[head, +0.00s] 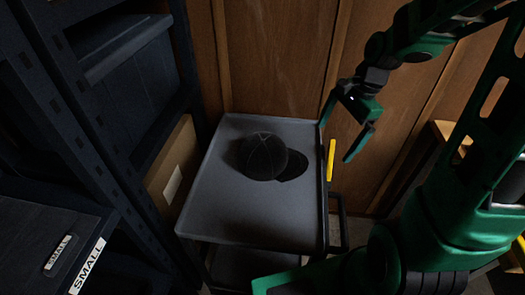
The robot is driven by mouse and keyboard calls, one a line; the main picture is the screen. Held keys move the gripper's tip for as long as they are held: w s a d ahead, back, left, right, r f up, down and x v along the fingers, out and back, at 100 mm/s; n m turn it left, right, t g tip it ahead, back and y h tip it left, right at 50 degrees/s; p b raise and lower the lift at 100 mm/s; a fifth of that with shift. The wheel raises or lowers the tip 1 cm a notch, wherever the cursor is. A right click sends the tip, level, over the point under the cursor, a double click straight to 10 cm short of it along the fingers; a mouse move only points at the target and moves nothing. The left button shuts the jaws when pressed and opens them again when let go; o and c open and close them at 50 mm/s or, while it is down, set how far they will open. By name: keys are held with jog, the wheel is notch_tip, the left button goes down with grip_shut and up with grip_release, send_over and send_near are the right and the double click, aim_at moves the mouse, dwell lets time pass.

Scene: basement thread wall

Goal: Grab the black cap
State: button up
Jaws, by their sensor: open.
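The black cap (262,155) lies on the grey top tray of a cart (225,210), a little above the tray's middle. Its crown faces up and its dark brim or shadow spreads to the right; the two are hard to tell apart. My gripper (336,132), green and black, is open and empty. In the picture it is to the right of the cap, by the cart's right edge, apart from the cap. Its height above the tray is hard to tell.
Dark shelving with bins (125,75) and a box with a pale label (172,175) stands close on the left. A wood-panelled wall (270,60) is behind the cart. A yellow strip (331,160) is at the cart's right side. The tray around the cap is clear.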

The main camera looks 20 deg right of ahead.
jog(key=w+a+f+m, duration=0.1)
jog(key=w+a+f, duration=0.1)
jog(key=a+f, duration=0.1)
jog(key=w+a+f+m+y, duration=0.1)
jog(key=w+a+f+m, duration=0.1)
jog(key=f, duration=0.4)
jog(key=w+a+f+m+y, duration=0.1)
jog(key=w+a+f+m, duration=0.1)
jog(key=w+a+f, duration=0.2)
jog(key=shift+a+f, duration=0.4)
jog(key=shift+a, duration=0.2)
jog(key=c, duration=1.8)
jog(key=shift+o, duration=0.2)
jog(key=shift+r, duration=0.1)
